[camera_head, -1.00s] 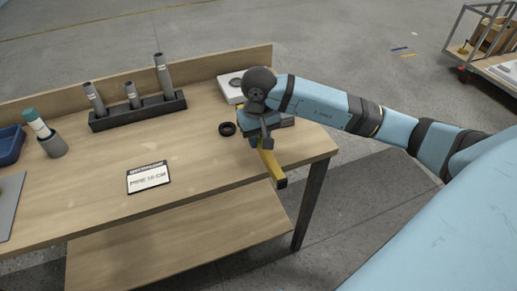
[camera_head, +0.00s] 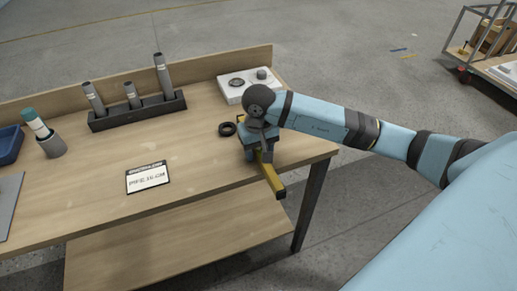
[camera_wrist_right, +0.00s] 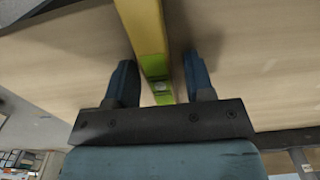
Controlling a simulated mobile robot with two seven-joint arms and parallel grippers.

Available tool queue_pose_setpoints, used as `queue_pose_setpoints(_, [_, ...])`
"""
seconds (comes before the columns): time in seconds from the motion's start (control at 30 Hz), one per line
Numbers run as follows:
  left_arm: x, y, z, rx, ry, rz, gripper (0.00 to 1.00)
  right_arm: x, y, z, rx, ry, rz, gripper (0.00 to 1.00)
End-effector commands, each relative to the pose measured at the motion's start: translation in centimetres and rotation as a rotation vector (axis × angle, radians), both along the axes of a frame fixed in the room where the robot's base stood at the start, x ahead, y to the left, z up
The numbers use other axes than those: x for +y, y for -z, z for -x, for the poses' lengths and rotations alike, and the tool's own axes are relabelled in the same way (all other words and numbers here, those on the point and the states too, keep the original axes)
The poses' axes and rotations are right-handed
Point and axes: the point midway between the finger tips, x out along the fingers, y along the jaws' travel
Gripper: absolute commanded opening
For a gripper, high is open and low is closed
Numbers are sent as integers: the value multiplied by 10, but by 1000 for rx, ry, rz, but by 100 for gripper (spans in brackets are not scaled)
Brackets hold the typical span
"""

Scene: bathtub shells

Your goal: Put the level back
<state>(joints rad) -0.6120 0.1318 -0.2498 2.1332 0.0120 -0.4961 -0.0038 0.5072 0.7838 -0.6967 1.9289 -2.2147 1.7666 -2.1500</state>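The level is a yellow bar with a green vial section; in the head view its yellow end (camera_head: 273,183) shows at the front right edge of the workbench. In the right wrist view the level (camera_wrist_right: 153,50) runs between the fingers. My right gripper (camera_head: 262,157) is over the bench's right end, astride the level. In the right wrist view its two fingers (camera_wrist_right: 162,85) stand apart with a visible gap at the level's right side, so it is open around the level. Part of the level is hidden under the gripper in the head view. My left gripper is not in view.
The wooden workbench (camera_head: 105,205) holds a dark rack (camera_head: 140,112) with grey tubes, a white box (camera_head: 232,92), a black ring (camera_head: 227,129), a label card (camera_head: 147,177), a grey cup (camera_head: 53,145) and a blue bin (camera_head: 10,143). The bench middle is mostly clear.

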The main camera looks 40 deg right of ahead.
Motion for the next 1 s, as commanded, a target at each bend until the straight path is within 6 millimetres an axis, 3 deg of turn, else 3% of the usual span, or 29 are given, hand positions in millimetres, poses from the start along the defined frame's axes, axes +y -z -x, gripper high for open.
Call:
queue_pose_setpoints(0.23, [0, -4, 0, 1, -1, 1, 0, 0, -9, 0, -2, 0, 0, 49])
queue_pose_setpoints(0.7, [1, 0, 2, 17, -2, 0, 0, 0, -102, -1, -3, 0, 2, 49])
queue_pose_setpoints(1.0, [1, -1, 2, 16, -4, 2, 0, 0, -123, 0, 1, 0, 0, 49])
